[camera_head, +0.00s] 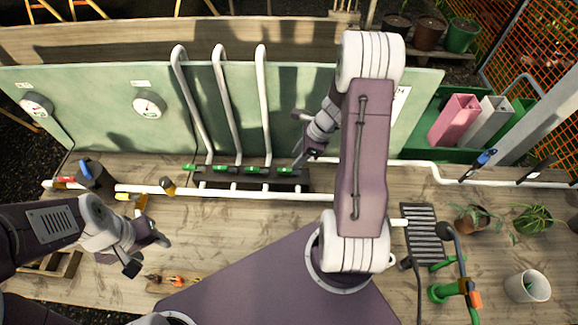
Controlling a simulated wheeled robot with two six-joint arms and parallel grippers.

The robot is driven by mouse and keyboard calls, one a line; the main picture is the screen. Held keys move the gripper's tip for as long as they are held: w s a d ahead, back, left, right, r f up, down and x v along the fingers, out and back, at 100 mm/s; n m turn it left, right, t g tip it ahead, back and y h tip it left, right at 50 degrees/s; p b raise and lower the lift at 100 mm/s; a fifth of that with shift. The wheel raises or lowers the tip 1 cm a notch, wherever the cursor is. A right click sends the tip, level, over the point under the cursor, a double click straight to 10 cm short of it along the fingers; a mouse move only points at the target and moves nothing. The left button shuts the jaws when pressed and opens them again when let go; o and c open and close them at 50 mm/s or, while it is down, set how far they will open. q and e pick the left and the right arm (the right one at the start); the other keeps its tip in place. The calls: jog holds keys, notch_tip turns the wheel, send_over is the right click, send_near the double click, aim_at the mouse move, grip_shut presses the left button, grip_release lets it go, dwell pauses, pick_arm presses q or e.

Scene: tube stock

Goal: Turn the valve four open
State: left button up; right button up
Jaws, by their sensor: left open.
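A row of several green valve handles sits on a dark manifold (207,181) at the foot of the green panel. The handle at the right end of the row (284,171) lies crosswise; no number is readable on any of them. My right gripper (299,160) is just above the right end of the row, close to that handle; whether it touches it, and whether its jaws are apart, cannot be made out. My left gripper (148,256) is open and empty over the wooden bench, at lower left, away from the handles.
White pipes (222,100) rise from the manifold against the green panel (110,90), which carries two round gauges (149,105). A blue-handled valve (86,170) stands at left. Potted plants (470,218), a black grate (424,236) and a white pot (527,287) occupy the right side.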

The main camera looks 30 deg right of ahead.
aim_at(287, 170)
jog(key=x, duration=0.7)
jog(key=shift+w+f, duration=0.1)
jog(key=shift+w, duration=0.25)
jog(key=shift+a+f, duration=0.1)
jog(key=shift+f, duration=0.35)
jog(key=shift+s, duration=0.1)
grip_shut()
dwell(0.3)
